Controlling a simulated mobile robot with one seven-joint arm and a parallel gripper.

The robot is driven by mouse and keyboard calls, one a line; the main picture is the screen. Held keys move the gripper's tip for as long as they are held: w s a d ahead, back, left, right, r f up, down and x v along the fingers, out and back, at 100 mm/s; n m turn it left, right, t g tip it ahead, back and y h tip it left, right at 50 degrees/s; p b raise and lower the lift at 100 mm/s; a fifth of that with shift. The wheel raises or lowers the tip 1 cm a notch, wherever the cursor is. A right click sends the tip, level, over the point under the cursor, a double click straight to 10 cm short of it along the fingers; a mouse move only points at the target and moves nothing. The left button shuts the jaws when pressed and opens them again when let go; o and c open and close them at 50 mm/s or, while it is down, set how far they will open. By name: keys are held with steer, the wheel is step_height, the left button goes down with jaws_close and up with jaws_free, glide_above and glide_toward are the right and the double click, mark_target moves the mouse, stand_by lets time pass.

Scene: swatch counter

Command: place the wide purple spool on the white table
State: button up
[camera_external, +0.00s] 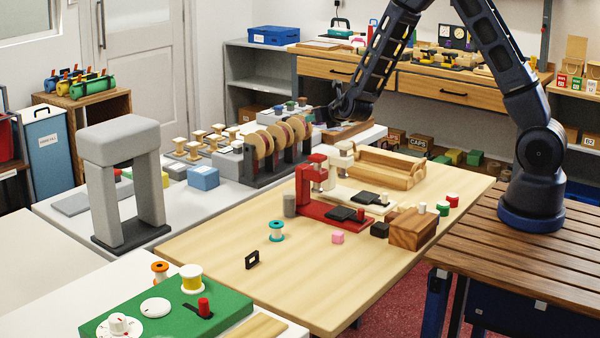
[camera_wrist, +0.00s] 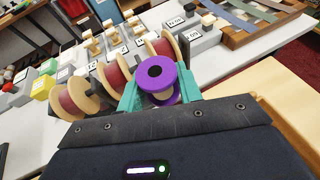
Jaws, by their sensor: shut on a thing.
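The wide purple spool (camera_wrist: 158,76) is between the teal fingers of my gripper (camera_wrist: 160,92) in the wrist view, its round end with a dark hole facing the camera. My gripper (camera_external: 343,108) is shut on it. In the external view my gripper is above the far end of the white table (camera_external: 195,212), behind the spool rack; I cannot make out the spool clearly there. The white table also shows in the wrist view (camera_wrist: 25,138), below and around the rack. Whether the spool touches anything below is hidden.
A dark rack with several large wood-ended spools (camera_external: 262,146) stands close beside my gripper. Several small spools on grey blocks (camera_external: 195,148), a blue box (camera_external: 203,178) and a grey arch (camera_external: 120,145) are on the white table. The wooden table (camera_external: 330,285) is in front.

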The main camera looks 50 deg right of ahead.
steer(key=a+r+m+h, duration=0.2)
steer(key=a, duration=0.6)
steer(key=m+g+h, duration=0.6)
steer(key=m, duration=0.1)
glide_above(314, 233)
steer(key=shift+g+y, duration=0.3)
step_height(314, 233, down, 19)
steer(key=shift+a+r, duration=0.1)
steer(key=o, duration=1)
steer(key=shift+c, duration=0.2)
